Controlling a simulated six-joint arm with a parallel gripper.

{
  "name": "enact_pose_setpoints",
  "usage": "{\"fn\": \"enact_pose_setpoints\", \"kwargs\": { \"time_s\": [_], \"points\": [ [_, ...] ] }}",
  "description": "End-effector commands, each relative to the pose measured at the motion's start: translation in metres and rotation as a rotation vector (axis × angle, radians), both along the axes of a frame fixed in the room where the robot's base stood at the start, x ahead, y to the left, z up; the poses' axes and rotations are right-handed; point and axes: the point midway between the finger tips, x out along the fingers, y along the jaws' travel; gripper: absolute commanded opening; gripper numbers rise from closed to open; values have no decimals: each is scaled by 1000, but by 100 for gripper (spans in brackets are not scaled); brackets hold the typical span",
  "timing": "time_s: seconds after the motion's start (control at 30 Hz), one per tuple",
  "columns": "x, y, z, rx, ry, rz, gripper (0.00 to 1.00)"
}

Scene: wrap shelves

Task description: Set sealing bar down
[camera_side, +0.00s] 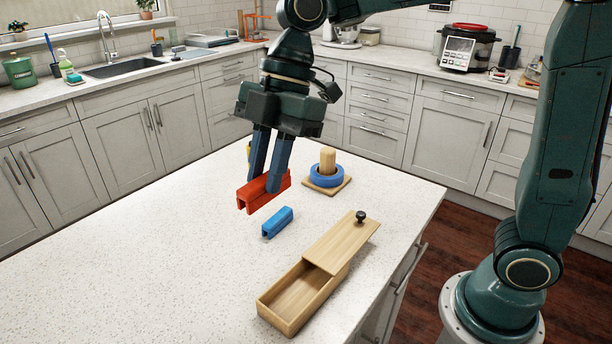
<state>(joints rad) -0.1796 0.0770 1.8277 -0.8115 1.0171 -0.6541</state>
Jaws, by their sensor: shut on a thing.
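A red-orange bar with a channel in its underside (256,194) is between the fingers of my gripper (268,185). I take it to be the sealing bar. My gripper points down and is shut on it. The bar looks held a little above the white speckled counter (150,260); the exact gap is hard to tell. A smaller blue channel-shaped bar (278,222) lies on the counter just in front and to the right of the red bar, apart from it.
A wooden box (290,317) with its lid (343,242) slid partly open stands at the front right. Behind, a blue ring (327,178) sits around a wooden peg (327,158). A small yellow thing shows partly behind my gripper. The counter's left side is clear.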

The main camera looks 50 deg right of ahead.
Motion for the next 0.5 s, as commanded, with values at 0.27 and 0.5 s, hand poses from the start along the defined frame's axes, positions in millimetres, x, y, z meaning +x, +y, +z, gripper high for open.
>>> {"fn": "enact_pose_setpoints", "kwargs": {
  "time_s": [0.27, 0.5],
  "points": [
    [-38, -1, -4, -4, -4, -6, 0],
    [-44, -2, -6, -5, -3, -8, 0]
  ]
}}
